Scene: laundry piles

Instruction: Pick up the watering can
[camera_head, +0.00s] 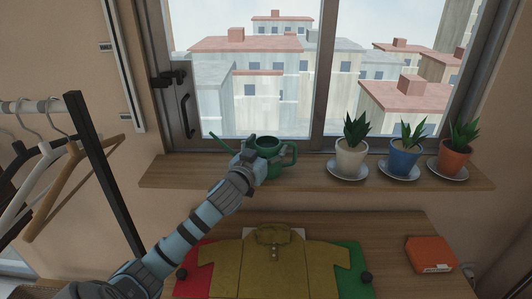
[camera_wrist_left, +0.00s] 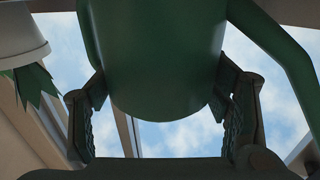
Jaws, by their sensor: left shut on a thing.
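The green watering can (camera_head: 268,146) is at the window shelf, its spout pointing left and its handle on the right. My left gripper (camera_head: 252,158) reaches it from the front and is shut on its body. In the left wrist view the can's round green body (camera_wrist_left: 160,60) fills the space between the two fingers (camera_wrist_left: 165,110), with a finger against each side. The gripper hides the can's lower part in the head view, so I cannot tell whether it touches the shelf. My right gripper is not in view.
On the wooden shelf (camera_head: 310,172), potted plants in white (camera_head: 351,158), blue (camera_head: 404,160) and orange (camera_head: 455,157) pots stand on saucers to the right. Below, a table holds a mustard shirt (camera_head: 280,268) and an orange box (camera_head: 430,254). Hangers (camera_head: 50,165) hang at left.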

